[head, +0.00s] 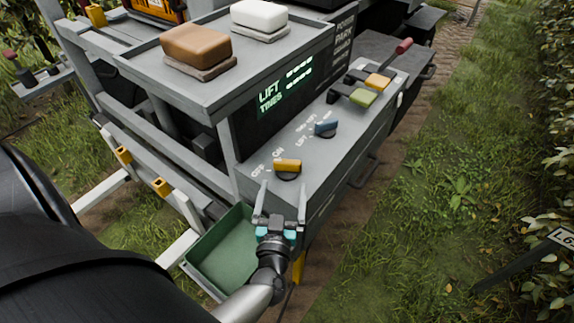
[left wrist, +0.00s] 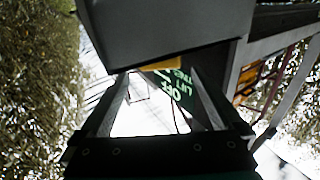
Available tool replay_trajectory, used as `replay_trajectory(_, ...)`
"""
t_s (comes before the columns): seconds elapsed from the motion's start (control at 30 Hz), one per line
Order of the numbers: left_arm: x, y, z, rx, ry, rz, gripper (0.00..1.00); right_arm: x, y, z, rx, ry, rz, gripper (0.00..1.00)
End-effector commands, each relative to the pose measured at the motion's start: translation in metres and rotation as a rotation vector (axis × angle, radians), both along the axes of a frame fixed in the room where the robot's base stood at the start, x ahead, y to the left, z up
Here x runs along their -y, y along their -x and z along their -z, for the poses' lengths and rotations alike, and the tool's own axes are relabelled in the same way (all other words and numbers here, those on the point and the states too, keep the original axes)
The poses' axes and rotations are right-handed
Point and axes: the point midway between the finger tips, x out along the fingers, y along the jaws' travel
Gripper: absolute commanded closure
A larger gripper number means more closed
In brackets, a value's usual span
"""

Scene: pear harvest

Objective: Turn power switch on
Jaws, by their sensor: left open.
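The yellow power switch (head: 287,164) is a rotary knob on a dark round base at the near end of the grey control panel. The words OFF and ON are printed beside it; I cannot tell which one it points to. My left gripper (head: 284,189) is open and empty, with its fingers pointing at the switch, just short of it at the panel's near edge. In the left wrist view a yellow piece, likely the switch (left wrist: 161,63), shows just beyond and between the fingertips (left wrist: 158,75). My right gripper is not in view.
A lit display (head: 285,84) stands behind the panel. A green bin (head: 216,249) hangs beside my left gripper. Grass lies open to the right.

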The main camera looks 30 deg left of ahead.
Motion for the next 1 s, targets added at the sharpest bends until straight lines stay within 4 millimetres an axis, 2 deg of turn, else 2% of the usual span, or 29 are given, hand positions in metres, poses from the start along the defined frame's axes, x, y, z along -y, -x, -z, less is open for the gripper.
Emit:
replay_trajectory(0.03, -0.005, -0.011, -0.001, 0.002, -0.002, 0.001, 0.0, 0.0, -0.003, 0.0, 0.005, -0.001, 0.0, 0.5)
replay_trajectory(0.2, -0.018, -0.038, -0.001, 0.002, -0.002, 0.001, 0.0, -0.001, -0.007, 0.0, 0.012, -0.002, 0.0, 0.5)
replay_trajectory(0.43, -0.03, -0.062, 0.0, 0.0, -0.002, 0.002, 0.0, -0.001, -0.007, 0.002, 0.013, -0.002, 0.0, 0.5)
replay_trajectory(0.87, -0.033, -0.069, 0.0, -0.001, 0.0, 0.001, 0.0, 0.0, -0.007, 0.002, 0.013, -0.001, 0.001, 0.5)
replay_trajectory(1.0, -0.033, -0.069, 0.0, -0.001, 0.0, 0.001, 0.16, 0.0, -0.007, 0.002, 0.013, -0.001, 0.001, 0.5)
